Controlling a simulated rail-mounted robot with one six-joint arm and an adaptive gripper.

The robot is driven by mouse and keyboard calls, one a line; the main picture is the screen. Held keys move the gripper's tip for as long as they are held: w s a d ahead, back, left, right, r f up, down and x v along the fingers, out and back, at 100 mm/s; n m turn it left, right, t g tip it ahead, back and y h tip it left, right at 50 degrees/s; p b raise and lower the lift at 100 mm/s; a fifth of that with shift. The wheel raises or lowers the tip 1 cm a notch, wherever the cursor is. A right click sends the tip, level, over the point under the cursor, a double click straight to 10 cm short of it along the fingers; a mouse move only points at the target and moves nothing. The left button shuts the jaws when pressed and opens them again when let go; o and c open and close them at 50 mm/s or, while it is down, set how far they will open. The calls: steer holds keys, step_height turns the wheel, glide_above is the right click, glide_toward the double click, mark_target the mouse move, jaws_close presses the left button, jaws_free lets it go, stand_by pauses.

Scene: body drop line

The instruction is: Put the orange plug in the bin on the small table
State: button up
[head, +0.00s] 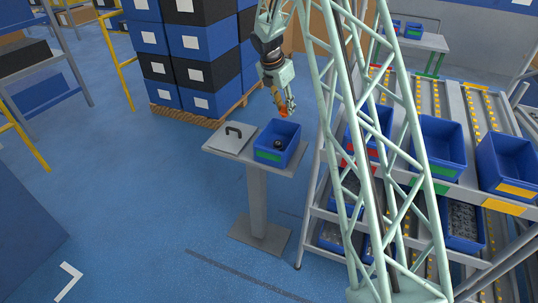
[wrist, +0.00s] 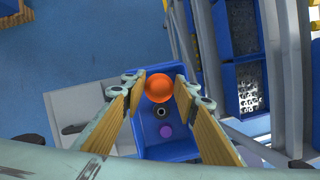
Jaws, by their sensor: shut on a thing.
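The orange plug (wrist: 159,87) is between the fingertips of my gripper (wrist: 160,84) in the wrist view. My gripper is shut on it. In the head view the plug (head: 283,112) shows as a small orange spot at the tips of my gripper (head: 284,108), above the back part of the blue bin. The blue bin (head: 291,151) with a green label stands on the small table (head: 213,146). Inside the bin lie a dark ring-like piece (wrist: 161,112) and a purple round piece (wrist: 166,131). The dark piece also shows in the head view.
A grey lid-like plate with a black handle (head: 234,131) lies on the small table left of the bin. A rack with blue bins (head: 437,146) stands to the right. Stacked blue and black crates (head: 203,60) stand behind on a pallet. Floor at left is clear.

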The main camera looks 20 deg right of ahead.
steer(key=shift+s+a+f, duration=0.1)
steer(key=shift+a+f, duration=0.15)
steer(key=shift+f, duration=0.25)
steer(key=b, duration=0.1)
glide_above(283, 141)
step_height(283, 141, down, 6)
steer(key=shift+a, duration=0.15)
stand_by(0.3)
steer(key=shift+s+f, duration=0.1)
steer(key=shift+f, duration=0.15)
steer(key=shift+f+b, duration=0.5)
steer(key=shift+f, duration=1.25)
steer(key=shift+f, duration=0.6)
steer(key=o, duration=0.7)
steer(key=shift+o, duration=0.2)
steer(key=shift+r, duration=0.2)
